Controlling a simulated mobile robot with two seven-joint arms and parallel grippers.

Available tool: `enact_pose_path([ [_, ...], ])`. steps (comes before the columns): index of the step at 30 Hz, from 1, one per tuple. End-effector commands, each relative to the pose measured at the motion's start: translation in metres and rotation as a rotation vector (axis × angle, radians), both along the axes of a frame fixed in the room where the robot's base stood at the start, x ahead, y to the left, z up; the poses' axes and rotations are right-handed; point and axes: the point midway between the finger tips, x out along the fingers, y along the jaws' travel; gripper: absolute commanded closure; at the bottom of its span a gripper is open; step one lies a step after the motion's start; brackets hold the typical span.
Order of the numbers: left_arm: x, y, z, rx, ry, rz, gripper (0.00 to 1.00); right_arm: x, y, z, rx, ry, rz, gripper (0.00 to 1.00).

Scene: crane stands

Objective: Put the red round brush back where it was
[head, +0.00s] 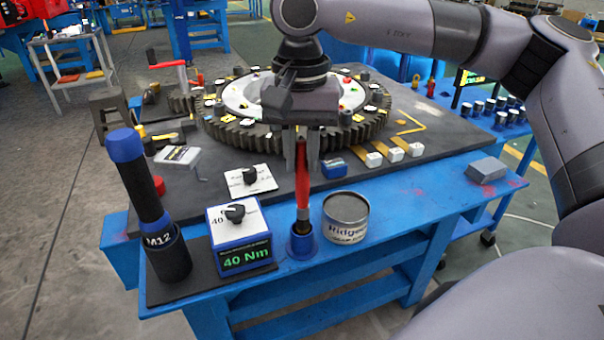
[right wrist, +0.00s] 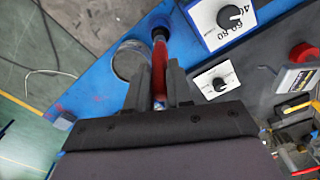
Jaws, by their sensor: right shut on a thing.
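The red round brush (head: 302,185) is upright, with its red handle up and its dark lower end down at the mouth of a small blue cup (head: 301,249). The dark end appears to reach inside the cup's rim; how deep is hidden. My right gripper (head: 301,165) points down and is shut on the red handle. In the right wrist view, the brush (right wrist: 160,62) runs from between the fingers (right wrist: 158,80) to the blue cup (right wrist: 156,19). My left gripper is not in view.
A tin (head: 346,218) stands close right of the cup. A blue 40 Nm box (head: 239,240) and a dark M12 tool with a blue cap (head: 149,205) stand left. A dark board with a large gear ring (head: 238,139) lies behind. Bare blue tabletop shows right of the tin.

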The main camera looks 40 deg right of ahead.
Motion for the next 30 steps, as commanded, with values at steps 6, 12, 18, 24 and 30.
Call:
enact_pose_path([
  [6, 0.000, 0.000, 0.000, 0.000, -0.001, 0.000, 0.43, 0.000, -0.001, -0.033, 0.000, 0.003, -0.001, 1.00],
  [12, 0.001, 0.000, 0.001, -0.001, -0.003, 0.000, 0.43, 0.000, 0.000, -0.040, 0.000, 0.000, -0.001, 1.00],
  [18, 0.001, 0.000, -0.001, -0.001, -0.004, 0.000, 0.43, 0.000, 0.000, -0.042, 0.000, 0.001, -0.001, 1.00],
  [24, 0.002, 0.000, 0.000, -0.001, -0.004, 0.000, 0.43, 0.000, 0.000, -0.041, 0.000, 0.001, -0.001, 0.53],
  [30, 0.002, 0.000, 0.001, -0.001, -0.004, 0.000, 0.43, 0.000, 0.000, -0.039, -0.001, 0.001, -0.001, 0.53],
])
